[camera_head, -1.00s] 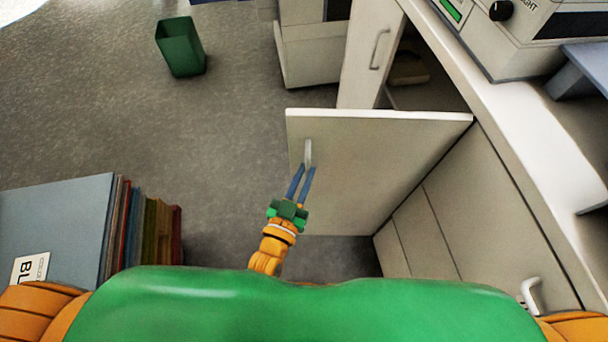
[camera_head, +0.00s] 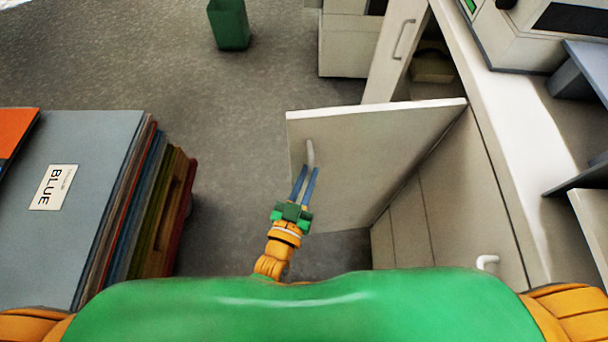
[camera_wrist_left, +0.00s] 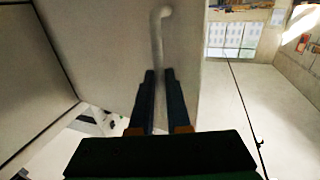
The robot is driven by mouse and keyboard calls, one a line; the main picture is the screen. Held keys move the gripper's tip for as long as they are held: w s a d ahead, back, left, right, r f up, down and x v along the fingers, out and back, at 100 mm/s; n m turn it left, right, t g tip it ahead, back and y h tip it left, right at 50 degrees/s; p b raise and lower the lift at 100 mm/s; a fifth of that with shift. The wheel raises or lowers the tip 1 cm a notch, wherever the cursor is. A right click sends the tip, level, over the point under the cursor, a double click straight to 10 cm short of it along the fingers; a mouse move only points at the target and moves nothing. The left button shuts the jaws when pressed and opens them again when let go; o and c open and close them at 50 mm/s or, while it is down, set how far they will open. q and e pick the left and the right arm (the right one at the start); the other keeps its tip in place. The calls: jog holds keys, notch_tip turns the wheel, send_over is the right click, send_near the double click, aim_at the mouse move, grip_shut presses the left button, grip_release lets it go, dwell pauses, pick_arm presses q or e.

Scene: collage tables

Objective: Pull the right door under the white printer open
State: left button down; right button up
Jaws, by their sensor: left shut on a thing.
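The cabinet door (camera_head: 365,165) stands swung wide open, out from the cabinet under the counter. Its light handle (camera_head: 310,152) is near the door's free edge; in the left wrist view the handle (camera_wrist_left: 158,35) runs down to my fingers. My left gripper (camera_head: 306,172) is shut on the handle's lower part, with its blue fingers either side; the fingers also show in the left wrist view (camera_wrist_left: 160,85). The white printer (camera_head: 545,30) stands on the counter at the top right, partly cut off. My right gripper is not in view.
Another panel with a handle (camera_head: 404,38) stands beyond the open cabinet space. A stack of coloured boards (camera_head: 110,200) stands at the left. A green bin (camera_head: 229,25) is on the floor at the back. Grey floor (camera_head: 240,120) lies clear between stack and door.

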pick_arm(q)
jog(key=shift+d, duration=0.1)
jog(key=c, duration=1.2)
grip_release()
jog(key=o, duration=0.3)
jog(key=shift+d, duration=0.3)
jog(key=v, duration=0.7)
